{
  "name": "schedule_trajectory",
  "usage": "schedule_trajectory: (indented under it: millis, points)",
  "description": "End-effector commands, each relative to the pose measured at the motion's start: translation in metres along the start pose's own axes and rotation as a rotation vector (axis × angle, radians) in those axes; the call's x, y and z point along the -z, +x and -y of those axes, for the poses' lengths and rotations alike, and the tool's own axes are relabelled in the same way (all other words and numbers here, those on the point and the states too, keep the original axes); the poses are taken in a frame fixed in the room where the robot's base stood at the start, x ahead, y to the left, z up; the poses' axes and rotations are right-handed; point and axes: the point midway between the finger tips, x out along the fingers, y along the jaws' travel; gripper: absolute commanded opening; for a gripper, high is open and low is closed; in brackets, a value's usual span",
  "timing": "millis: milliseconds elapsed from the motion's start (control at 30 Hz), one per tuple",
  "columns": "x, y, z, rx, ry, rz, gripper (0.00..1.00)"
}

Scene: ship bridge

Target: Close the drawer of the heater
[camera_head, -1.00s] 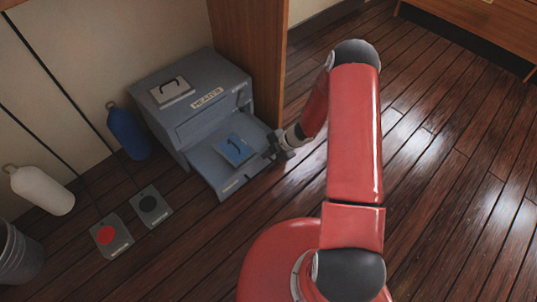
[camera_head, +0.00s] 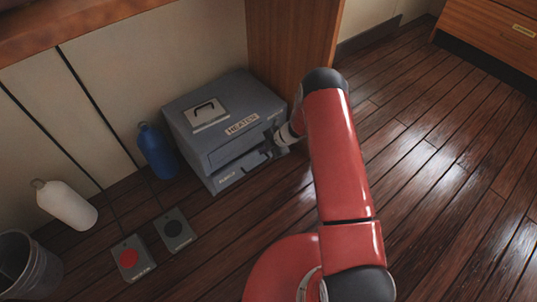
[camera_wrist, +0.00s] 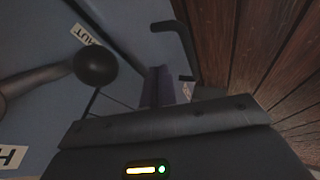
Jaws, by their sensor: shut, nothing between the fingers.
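The grey-blue heater (camera_head: 222,127) stands on the floor against the wall, with a "HEATER" label and a top panel with a dark handle. My gripper (camera_head: 272,138) is shut and empty at the right part of the heater's front, partly hidden by my arm. In the wrist view, my gripper (camera_wrist: 157,85) is close to a dark bent handle (camera_wrist: 183,45) and a round black knob (camera_wrist: 95,65).
A blue bottle (camera_head: 155,150) stands left of the heater, with a white bottle (camera_head: 66,205) and a grey bucket (camera_head: 28,265) further left. Floor plates with a red button (camera_head: 128,258) and a black button (camera_head: 174,229) lie in front. The wooden floor on the right is clear.

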Motion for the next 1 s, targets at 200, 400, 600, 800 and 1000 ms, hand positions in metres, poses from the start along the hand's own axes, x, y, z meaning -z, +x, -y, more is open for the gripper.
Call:
schedule_trajectory:
  millis: [200, 400, 600, 800, 1000]
  points:
    - [0.0, 0.004, -0.007, 0.0, -0.001, -0.001, 0.0]
    - [0.0, 0.005, -0.01, -0.002, -0.001, 0.001, 0.0]
    - [0.0, 0.005, -0.012, -0.006, -0.001, 0.002, 0.0]
    - [0.002, 0.006, -0.012, -0.007, 0.0, 0.002, 0.0]
    - [0.01, 0.007, -0.005, -0.001, 0.001, 0.001, 0.0]
